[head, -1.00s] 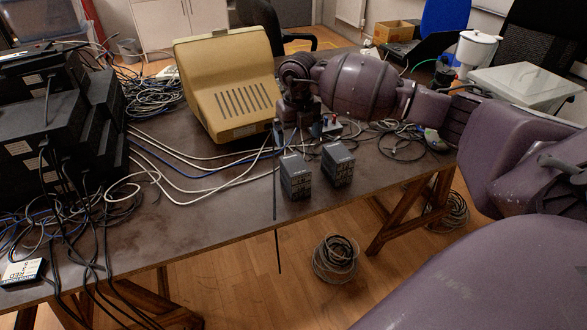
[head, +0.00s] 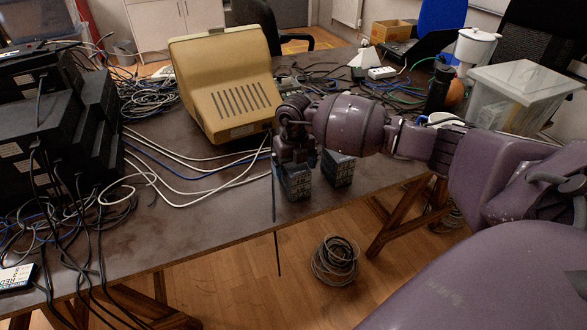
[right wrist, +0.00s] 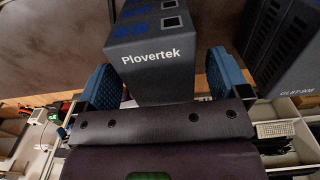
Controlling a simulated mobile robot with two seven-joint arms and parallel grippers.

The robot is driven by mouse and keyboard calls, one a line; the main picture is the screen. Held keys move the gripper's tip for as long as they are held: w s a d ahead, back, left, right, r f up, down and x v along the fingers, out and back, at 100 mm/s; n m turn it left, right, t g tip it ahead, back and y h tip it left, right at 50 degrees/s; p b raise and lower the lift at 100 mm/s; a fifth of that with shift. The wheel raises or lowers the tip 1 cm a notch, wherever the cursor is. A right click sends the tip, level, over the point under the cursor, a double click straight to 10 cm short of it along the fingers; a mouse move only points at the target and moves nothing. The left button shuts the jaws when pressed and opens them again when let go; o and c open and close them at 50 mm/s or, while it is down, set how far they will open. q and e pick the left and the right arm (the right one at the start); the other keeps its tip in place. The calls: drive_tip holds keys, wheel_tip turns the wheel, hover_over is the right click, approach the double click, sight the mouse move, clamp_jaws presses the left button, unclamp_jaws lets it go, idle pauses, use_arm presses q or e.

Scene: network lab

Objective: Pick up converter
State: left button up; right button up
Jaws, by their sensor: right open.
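Two small dark grey box-shaped devices stand upright near the table's front edge. I cannot tell from the pictures which is the converter. The left box (head: 295,184) is under my right gripper (head: 294,165), which partly hides it. My right gripper there (right wrist: 166,75) is open, with one blue finger on each side of the box. The second box (head: 338,171) stands just to the right, marked "GLBT-908" in the right wrist view (right wrist: 285,45). My left gripper is not in view.
A beige monitor-like case (head: 228,85) stands behind the boxes. Stacked black units (head: 40,120) and tangled cables fill the left side. A clear-lidded bin (head: 525,90) is at the right. The table's front left-middle surface is mostly bare. A cable coil (head: 336,261) lies on the floor.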

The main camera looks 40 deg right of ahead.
drive_tip(key=shift+r, duration=0.15)
drive_tip(key=c, duration=1.2)
drive_tip(key=shift+o, duration=0.2)
